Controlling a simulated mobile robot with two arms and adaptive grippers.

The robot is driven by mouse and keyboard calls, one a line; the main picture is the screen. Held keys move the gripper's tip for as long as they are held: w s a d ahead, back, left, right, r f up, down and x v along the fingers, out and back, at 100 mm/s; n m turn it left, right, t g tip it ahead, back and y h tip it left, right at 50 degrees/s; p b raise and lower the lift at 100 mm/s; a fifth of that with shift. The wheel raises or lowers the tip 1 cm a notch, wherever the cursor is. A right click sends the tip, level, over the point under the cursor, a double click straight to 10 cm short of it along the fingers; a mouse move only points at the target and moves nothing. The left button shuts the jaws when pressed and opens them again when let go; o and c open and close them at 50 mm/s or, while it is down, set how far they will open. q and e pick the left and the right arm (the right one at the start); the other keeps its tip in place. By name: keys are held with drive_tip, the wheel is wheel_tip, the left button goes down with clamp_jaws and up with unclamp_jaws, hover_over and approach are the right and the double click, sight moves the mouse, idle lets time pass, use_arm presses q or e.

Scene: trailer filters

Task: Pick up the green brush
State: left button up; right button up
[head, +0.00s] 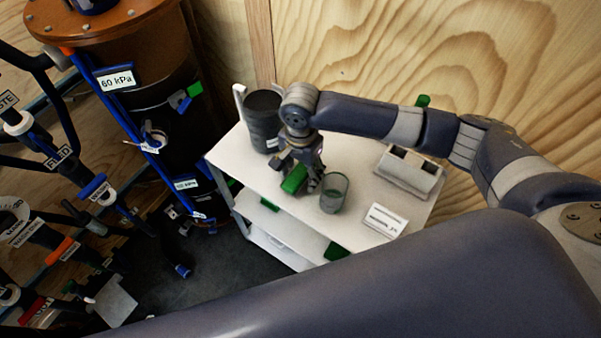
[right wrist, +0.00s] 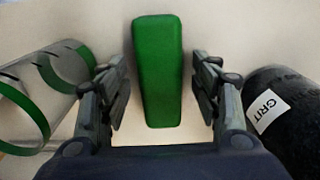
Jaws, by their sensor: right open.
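The green brush (head: 294,179) lies on the white cart's top shelf (head: 245,168). In the right wrist view the brush (right wrist: 158,70) is a long green block between the two fingers. My right gripper (head: 301,172) is over the brush, pointing down. It is open, with a finger on each side of the brush and gaps showing on both sides in the right wrist view (right wrist: 162,95). My left gripper is not in view.
A clear cup with a green band (head: 334,193) stands close on one side; a black GRIT container (head: 263,120) stands on the other. A white holder (head: 409,171) and a label card (head: 384,219) are further right. A brown tank (head: 110,30) stands left.

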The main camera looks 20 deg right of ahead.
sight(300, 172)
drive_tip(key=shift+c, duration=0.5)
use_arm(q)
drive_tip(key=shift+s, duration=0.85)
use_arm(e)
drive_tip(key=c, duration=1.2)
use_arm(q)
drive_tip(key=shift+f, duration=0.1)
use_arm(e)
drive_tip(key=shift+r, duration=0.1)
drive_tip(key=shift+r, duration=0.6)
wheel_tip(300, 172, up, 2)
drive_tip(key=shift+a+r, duration=0.1)
drive_tip(key=shift+r, duration=0.05)
use_arm(q)
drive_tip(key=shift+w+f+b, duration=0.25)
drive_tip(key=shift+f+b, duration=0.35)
drive_tip(key=shift+b, duration=0.1)
use_arm(e)
drive_tip(key=s+a, duration=0.3)
drive_tip(key=s, duration=0.1)
drive_tip(key=s+a+r, duration=0.1)
drive_tip(key=s+a, duration=0.2)
drive_tip(key=s, duration=0.2)
drive_tip(key=s+a, duration=0.2)
drive_tip(key=s, duration=0.2)
drive_tip(key=shift+s+a+r, duration=0.15)
drive_tip(key=shift+a, duration=0.25)
